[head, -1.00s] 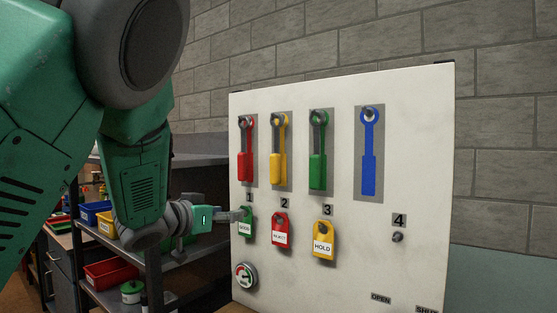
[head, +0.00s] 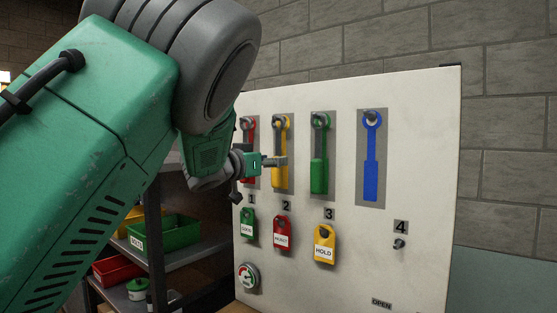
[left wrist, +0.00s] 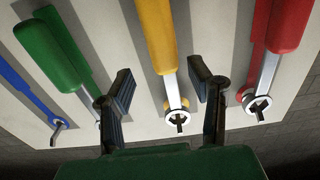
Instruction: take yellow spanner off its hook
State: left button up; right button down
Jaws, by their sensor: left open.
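The yellow spanner (head: 280,178) hangs upright by its ring on a hook above number 2 on the white board. My left gripper (head: 276,162) is at the board in front of it and partly covers its middle. In the left wrist view the yellow spanner (left wrist: 157,40) shows between the two open fingers (left wrist: 163,90), its handle toward the top. Its ring (left wrist: 176,108) is still around the hook. I cannot tell how deep the spanner sits between the fingers. My right gripper is not in view.
The red spanner (head: 249,128) and green spanner (head: 319,170) hang close on either side. A flat blue spanner shape (head: 371,170) is farther right. Shelves with bins (head: 165,235) stand left.

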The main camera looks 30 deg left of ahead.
aim_at(277, 155)
pick_arm(q)
jog(key=shift+w+d, duration=0.15)
jog(key=shift+w, duration=1)
jog(key=shift+w+a+f, duration=0.1)
jog(key=shift+w+a, duration=0.3)
jog(key=shift+w, duration=0.05)
jog(key=shift+a+f, duration=0.1)
jog(key=shift+a, duration=0.25)
jog(key=shift+d, duration=0.3)
grip_shut()
jog(key=shift+d, duration=0.3)
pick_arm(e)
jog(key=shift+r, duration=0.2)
pick_arm(q)
jog(key=shift+a, duration=0.15)
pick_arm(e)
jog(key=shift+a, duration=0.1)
pick_arm(q)
jog(key=shift+a, duration=0.25)
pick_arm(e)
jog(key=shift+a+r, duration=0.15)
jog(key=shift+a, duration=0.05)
pick_arm(q)
jog(key=shift+d+r+p, duration=0.2)
jog(key=shift+r+p, duration=0.35)
jog(key=shift+p, duration=0.1)
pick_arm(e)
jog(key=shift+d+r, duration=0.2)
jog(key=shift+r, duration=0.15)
